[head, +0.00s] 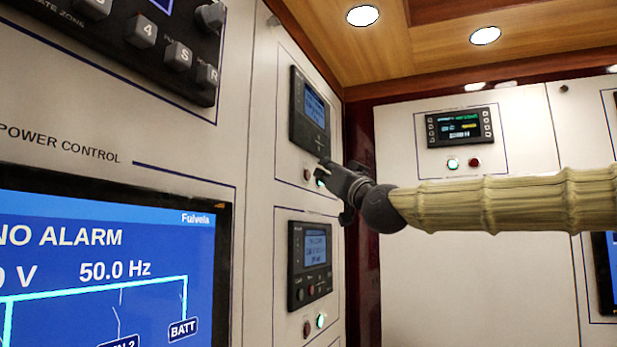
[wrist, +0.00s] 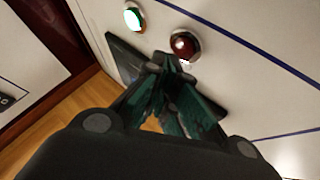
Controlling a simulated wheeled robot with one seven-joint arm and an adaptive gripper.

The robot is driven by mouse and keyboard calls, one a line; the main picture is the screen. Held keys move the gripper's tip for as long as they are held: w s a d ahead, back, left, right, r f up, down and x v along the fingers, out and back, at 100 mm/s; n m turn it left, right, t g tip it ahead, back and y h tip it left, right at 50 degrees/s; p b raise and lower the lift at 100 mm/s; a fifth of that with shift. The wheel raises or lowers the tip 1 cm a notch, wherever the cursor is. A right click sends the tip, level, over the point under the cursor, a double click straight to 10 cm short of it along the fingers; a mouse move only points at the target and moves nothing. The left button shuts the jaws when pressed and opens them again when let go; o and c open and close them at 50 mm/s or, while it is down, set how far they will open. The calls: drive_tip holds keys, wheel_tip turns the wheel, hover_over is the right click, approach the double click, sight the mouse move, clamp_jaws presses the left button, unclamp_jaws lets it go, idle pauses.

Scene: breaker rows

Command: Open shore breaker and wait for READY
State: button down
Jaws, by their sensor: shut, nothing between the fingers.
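My gripper (head: 322,172) is shut and empty in the head view, close to the button pair under the upper left-wall display unit (head: 310,112). That pair is a dark red button (head: 306,174) and a green lit button (head: 320,183), the green one partly hidden by my gripper. In the wrist view, my shut fingertips (wrist: 168,62) lie just below a red button (wrist: 185,45), with a green lit button (wrist: 133,18) to its left. I cannot tell whether they touch. No shore breaker label or READY text is readable.
A lower display unit (head: 310,264) has its own red (head: 307,329) and green lit (head: 320,320) buttons. A large blue screen (head: 110,270) reads NO ALARM and 50.0 Hz. Another display (head: 460,127) with two buttons is on the back wall. Cabinet walls stand close on the left.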

drive_tip(key=shift+d, duration=0.1)
drive_tip(key=d, duration=0.1)
drive_tip(key=s+d+b, duration=0.1)
drive_tip(key=d, duration=0.2)
drive_tip(key=shift+s+d+b, duration=0.3)
drive_tip(key=shift+d+b, duration=0.05)
drive_tip(key=shift+b, duration=0.05)
idle(0.8)
